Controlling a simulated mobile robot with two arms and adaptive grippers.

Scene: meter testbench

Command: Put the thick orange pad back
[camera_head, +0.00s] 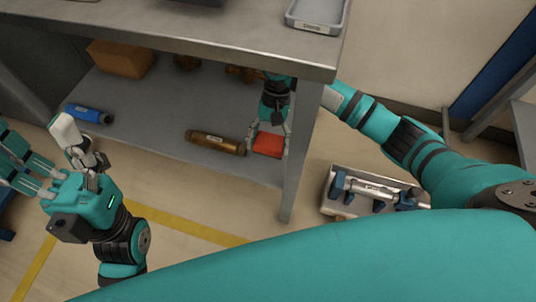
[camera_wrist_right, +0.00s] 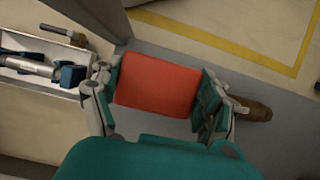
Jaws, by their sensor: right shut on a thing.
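The thick orange pad (camera_head: 268,145) looks red-orange and is between the fingers of my right gripper (camera_head: 267,138), under the bench top, over the front right part of the lower shelf (camera_head: 160,125). In the right wrist view the pad (camera_wrist_right: 157,84) lies between the two fingers of my right gripper (camera_wrist_right: 158,98), which is shut on it. I cannot tell whether the pad touches the shelf. My left gripper (camera_head: 45,160) is at the left, in front of the bench, with its fingers spread and nothing visible between them.
A brown cylinder (camera_head: 215,142) lies just left of the pad; a blue cylinder (camera_head: 88,114) lies further left. A box (camera_head: 122,58) and brass parts (camera_head: 240,73) are behind. The bench leg (camera_head: 300,160) stands right of the pad. A bin (camera_head: 340,209) with tools is beyond it.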

